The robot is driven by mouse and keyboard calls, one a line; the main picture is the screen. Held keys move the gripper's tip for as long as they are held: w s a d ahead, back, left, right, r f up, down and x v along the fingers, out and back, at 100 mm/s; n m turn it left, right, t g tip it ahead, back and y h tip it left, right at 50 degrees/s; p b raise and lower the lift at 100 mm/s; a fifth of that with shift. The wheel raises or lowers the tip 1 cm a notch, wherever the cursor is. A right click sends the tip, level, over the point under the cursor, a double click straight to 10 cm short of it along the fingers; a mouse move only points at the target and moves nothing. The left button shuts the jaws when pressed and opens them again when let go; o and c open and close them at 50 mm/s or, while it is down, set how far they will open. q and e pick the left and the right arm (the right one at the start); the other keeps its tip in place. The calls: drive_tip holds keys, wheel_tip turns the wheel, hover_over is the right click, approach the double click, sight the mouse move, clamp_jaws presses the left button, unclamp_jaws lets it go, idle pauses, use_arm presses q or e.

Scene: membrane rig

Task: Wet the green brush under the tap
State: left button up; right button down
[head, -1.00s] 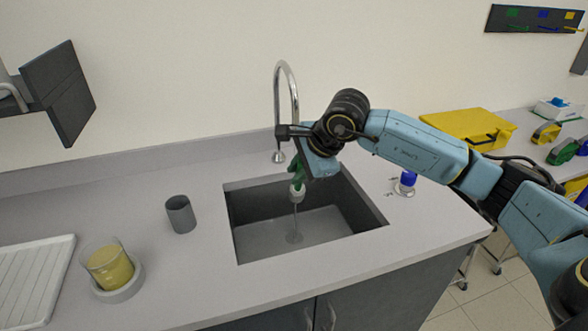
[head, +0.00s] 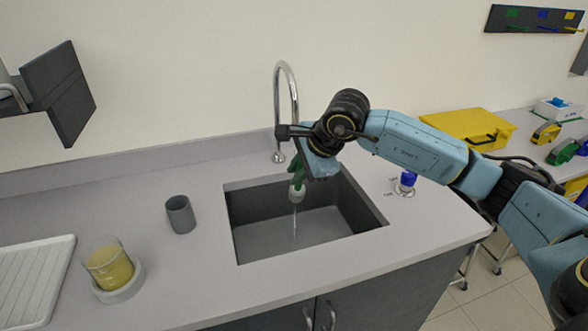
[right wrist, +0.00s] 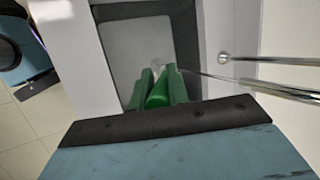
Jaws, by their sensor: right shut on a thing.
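My right gripper (head: 298,180) is shut on the green brush and holds it head-down over the sink (head: 262,243). The brush's pale bristle head (head: 297,194) points down, below the level of the counter edge. In the right wrist view the green brush handle (right wrist: 158,95) lies between the green fingers, with the pale head beyond it. A thin water stream (head: 295,222) falls into the sink directly below the bristles. The blue tap knob (head: 407,178) is right of the sink. My left gripper is not in view.
A grey cup (head: 180,214) and a glass beaker of yellow liquid (head: 109,265) on a round base stand left of the sink. A white ribbed drainer (head: 35,280) is at far left. A yellow case (head: 468,126) is at the back right.

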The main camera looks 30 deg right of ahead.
drive_tip(key=s+a+r+p, duration=0.1)
drive_tip(key=s+a+r, duration=0.1)
drive_tip(key=s+r, duration=0.2)
drive_tip(key=shift+s, duration=0.25)
idle(0.7)
